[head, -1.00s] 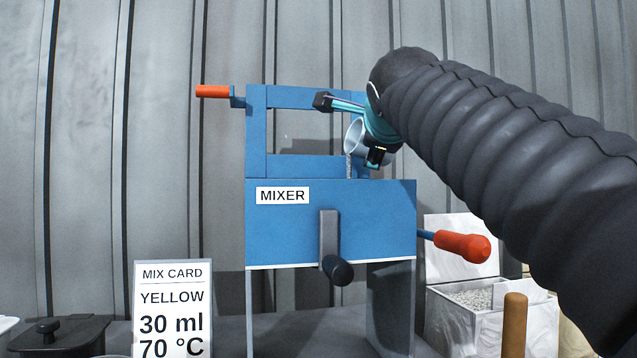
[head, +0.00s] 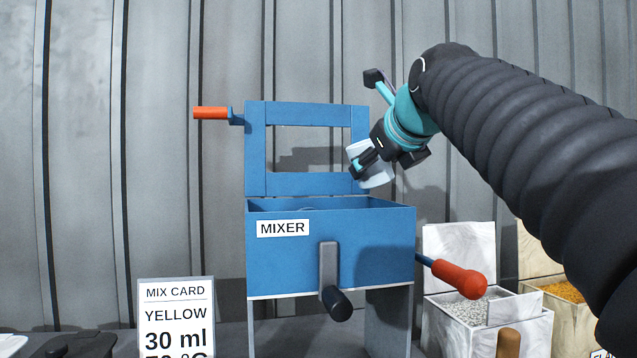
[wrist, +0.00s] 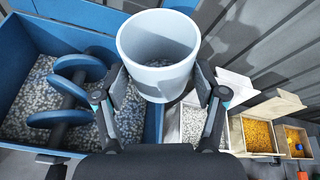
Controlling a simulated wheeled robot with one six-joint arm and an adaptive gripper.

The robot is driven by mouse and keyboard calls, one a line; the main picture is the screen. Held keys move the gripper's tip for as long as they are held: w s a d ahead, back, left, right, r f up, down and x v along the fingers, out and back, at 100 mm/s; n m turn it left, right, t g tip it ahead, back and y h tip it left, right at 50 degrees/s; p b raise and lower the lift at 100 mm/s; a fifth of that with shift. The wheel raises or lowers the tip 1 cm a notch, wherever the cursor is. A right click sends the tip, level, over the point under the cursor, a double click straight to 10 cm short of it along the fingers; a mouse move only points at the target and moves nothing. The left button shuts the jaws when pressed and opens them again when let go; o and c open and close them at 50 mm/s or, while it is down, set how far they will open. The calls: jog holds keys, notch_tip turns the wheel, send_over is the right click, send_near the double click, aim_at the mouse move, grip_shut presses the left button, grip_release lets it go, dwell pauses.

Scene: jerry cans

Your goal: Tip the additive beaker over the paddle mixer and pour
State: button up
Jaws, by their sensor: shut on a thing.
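A pale grey beaker (head: 372,166) is held by my gripper (head: 370,163) above the right rear part of the blue mixer (head: 330,243). The wrist view shows the beaker (wrist: 158,52) between the two fingers of my gripper (wrist: 160,90), its open mouth toward the camera; its inside is shaded and its contents are hard to make out. In the head view it is slightly tilted, and no stream falls from it. The wrist view shows the mixer trough holding grey-white pellets (wrist: 40,105) around blue paddles (wrist: 75,90).
A mix card (head: 176,315) reading yellow, 30 ml and 70 °C stands at front left. Right of the mixer are a bin of white pellets (head: 465,310) and a bin of yellow pellets (wrist: 262,133). A red-handled lever (head: 460,278) sticks out from the mixer's right side.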

jog(key=shift+s+a+m+g+y+p, duration=0.1)
jog(key=shift+a+m+g+y+p, duration=0.2)
jog(key=shift+m+p, duration=0.35)
jog(key=shift+f+b, duration=0.2)
jog(key=shift+b, duration=0.15)
jog(key=shift+r+p, duration=0.35)
jog(key=shift+r, duration=1.15)
